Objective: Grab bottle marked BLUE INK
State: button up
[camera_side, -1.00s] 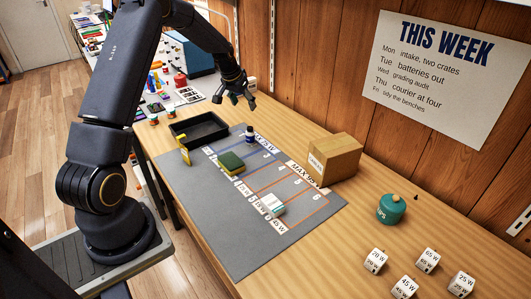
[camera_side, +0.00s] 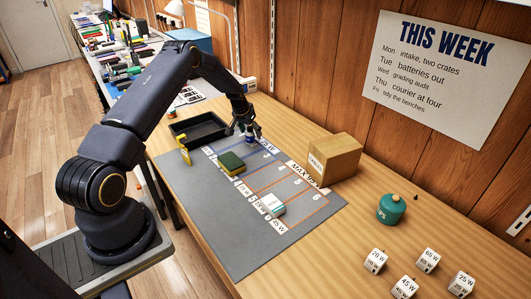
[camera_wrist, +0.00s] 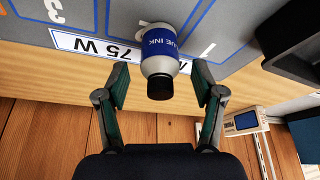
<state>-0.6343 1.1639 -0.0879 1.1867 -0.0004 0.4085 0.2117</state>
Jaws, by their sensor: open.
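The bottle marked BLUE INK (camera_wrist: 160,52) stands on the mat in the wrist view, with a blue label, a pale body and a black cap. In the side view the bottle (camera_side: 249,139) is partly covered by my gripper (camera_side: 243,129). In the wrist view my gripper (camera_wrist: 160,96) is open, one finger on each side of the bottle's cap end. Gaps show between the fingers and the bottle, and nothing is held.
A black tray (camera_side: 199,130) lies left of the bottle. A green and yellow sponge (camera_side: 231,163) and a small white box (camera_side: 272,205) lie on the grey mat (camera_side: 210,225). A cardboard box (camera_side: 334,158) stands to the right. Several white weight cubes are at the front right.

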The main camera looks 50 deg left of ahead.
jog(key=shift+w+a+f, duration=0.15)
jog(key=shift+w+f, duration=0.15)
jog(key=shift+f, duration=0.35)
jog(key=c, duration=1.2)
jog(key=shift+r, duration=0.1)
jog(key=shift+c, duration=0.2)
